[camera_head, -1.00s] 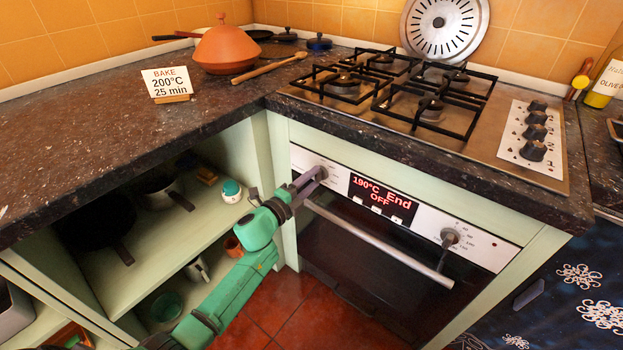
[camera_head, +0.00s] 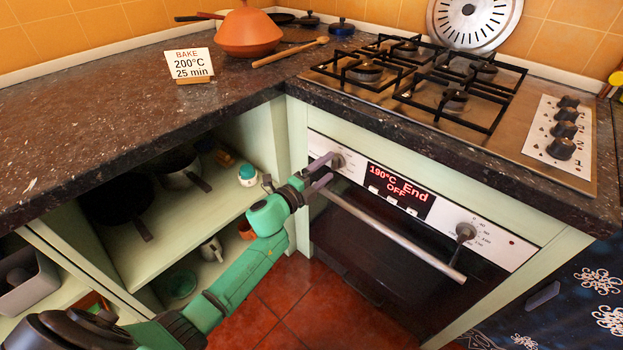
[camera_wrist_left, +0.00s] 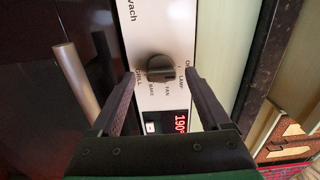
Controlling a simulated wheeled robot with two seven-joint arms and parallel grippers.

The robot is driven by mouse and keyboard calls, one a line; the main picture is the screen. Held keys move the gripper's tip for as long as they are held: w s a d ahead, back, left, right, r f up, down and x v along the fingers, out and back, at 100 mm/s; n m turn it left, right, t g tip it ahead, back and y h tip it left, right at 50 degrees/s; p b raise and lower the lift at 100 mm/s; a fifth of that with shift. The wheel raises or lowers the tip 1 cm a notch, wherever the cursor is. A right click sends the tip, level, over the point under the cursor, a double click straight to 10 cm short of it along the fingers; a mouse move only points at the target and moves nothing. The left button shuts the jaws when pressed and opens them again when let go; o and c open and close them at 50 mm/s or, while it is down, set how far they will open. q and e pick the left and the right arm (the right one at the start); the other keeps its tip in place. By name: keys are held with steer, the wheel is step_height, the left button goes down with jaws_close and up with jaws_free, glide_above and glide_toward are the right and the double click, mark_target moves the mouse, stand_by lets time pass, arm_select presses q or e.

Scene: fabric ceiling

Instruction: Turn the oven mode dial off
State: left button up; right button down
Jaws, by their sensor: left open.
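The oven mode dial (camera_head: 338,160) is a dark knob at the left end of the white oven panel (camera_head: 352,170). It also shows in the left wrist view (camera_wrist_left: 160,68), with GRILL, BAKE, FAN and LAMP printed around it. The red display (camera_head: 400,190) reads 190°C, End and OFF. My left gripper (camera_head: 329,168) is open in front of the dial. In the left wrist view its two fingers (camera_wrist_left: 161,82) stand apart on either side of the dial, with gaps showing. My right gripper is not in view.
The oven handle bar (camera_head: 395,235) runs just below the panel. A second oven knob (camera_head: 465,232) is on the right. A BAKE 200°C 25 min card (camera_head: 190,64) stands on the counter (camera_head: 110,110). The open shelf (camera_head: 185,225) on the left holds pans.

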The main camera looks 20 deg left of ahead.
arm_select(q)
steer(key=v, duration=1.3)
steer(key=shift+s, duration=0.35)
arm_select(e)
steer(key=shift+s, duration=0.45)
arm_select(q)
steer(key=shift+a, duration=0.1)
